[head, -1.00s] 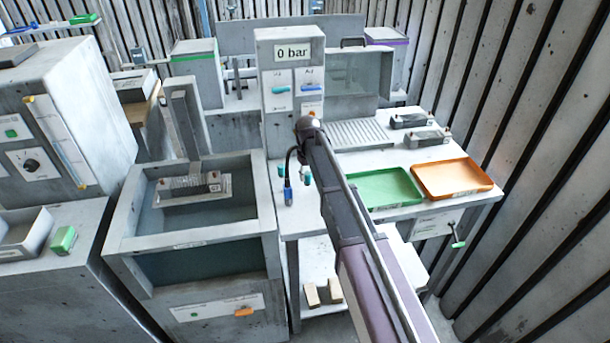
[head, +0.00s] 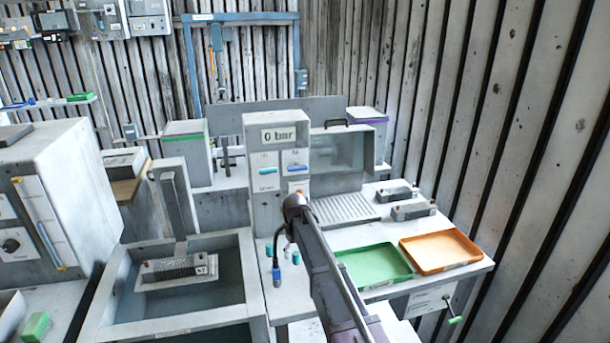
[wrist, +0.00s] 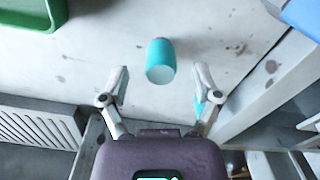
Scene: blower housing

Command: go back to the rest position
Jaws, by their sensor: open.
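My gripper (wrist: 160,84) is open and empty in the wrist view, its two fingers apart. A teal cylinder (wrist: 160,60) is just beyond the fingertips and between their lines, not gripped. In the head view my arm reaches over the bench (head: 385,222) beside the column with the "0 bar" display (head: 278,135). The fingers cannot be made out there. Small teal pieces (head: 295,258) show left of my arm.
A green tray (head: 373,265) and an orange tray (head: 440,250) lie right of my arm. A blue-ended black hose (head: 276,275) hangs close on its left. An open tank (head: 225,300) stands left, a slatted wall right. A crank handle (head: 455,320) juts from the bench front.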

